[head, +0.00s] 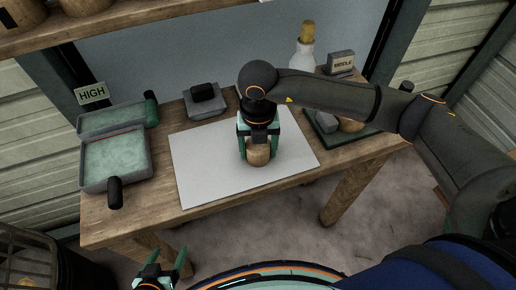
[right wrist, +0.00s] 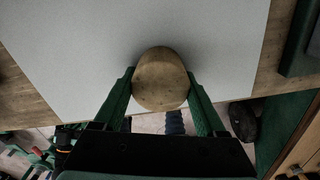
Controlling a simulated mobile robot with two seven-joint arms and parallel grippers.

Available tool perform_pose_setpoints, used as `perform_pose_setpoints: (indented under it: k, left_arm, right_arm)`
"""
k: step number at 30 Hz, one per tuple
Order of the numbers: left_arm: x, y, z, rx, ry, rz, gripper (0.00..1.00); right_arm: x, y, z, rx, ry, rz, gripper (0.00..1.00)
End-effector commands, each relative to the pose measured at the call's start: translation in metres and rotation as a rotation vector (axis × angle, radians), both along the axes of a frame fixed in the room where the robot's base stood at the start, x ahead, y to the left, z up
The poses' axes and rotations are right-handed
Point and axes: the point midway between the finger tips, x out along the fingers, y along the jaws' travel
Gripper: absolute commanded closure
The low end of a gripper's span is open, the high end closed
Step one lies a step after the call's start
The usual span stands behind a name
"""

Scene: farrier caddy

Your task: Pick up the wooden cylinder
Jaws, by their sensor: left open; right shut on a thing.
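The wooden cylinder (head: 258,154) is pale brown and stands on or just above the white sheet on the table, near its middle. My right gripper (head: 258,150) reaches down over it and is shut on it, one green finger on each side. In the right wrist view the round end of the cylinder (right wrist: 161,80) sits between the fingertips of the right gripper (right wrist: 160,88). I cannot tell whether its underside touches the sheet. My left gripper (head: 162,264) is open and empty, low in the head view, in front of the table.
The white sheet (head: 205,170) is otherwise bare. An open grey-green box (head: 115,162) lies at the table's left. A dark block on a grey base (head: 205,102) stands at the back. A white bottle (head: 302,57), a labelled box (head: 341,63) and a green tray (head: 322,136) are at the right.

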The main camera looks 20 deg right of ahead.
Motion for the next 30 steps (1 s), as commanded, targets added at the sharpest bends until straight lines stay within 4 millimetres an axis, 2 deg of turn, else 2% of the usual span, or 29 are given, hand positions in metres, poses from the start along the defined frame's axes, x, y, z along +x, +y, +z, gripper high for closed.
perform_pose_setpoints:
  k: [1, 9, 20, 23, 27, 30]
  left_arm:
    - [0.000, 0.000, 0.000, 0.000, 0.001, 0.000, 0.22]
    - [0.000, 0.000, 0.000, 0.000, 0.002, 0.000, 0.22]
    - [0.000, 0.000, 0.000, 0.000, 0.001, 0.000, 0.22]
    - [0.000, 0.000, 0.000, 0.000, 0.001, 0.000, 0.22]
    - [0.000, 0.000, 0.001, 0.000, 0.000, 0.000, 0.22]
    - [0.000, 0.000, 0.001, 0.000, -0.002, 0.000, 0.22]
  right_arm:
    - [0.000, 0.000, 0.000, 0.001, -0.001, 0.000, 0.72]
    - [0.000, 0.000, 0.000, 0.001, -0.001, 0.000, 1.00]
    - [0.001, 0.000, 0.004, 0.000, -0.002, 0.000, 1.00]
    - [0.001, 0.000, 0.013, 0.000, -0.003, 0.000, 1.00]
    - [0.001, 0.000, 0.034, 0.002, -0.006, 0.001, 1.00]
    - [-0.011, 0.014, 0.052, 0.004, -0.006, 0.007, 1.00]
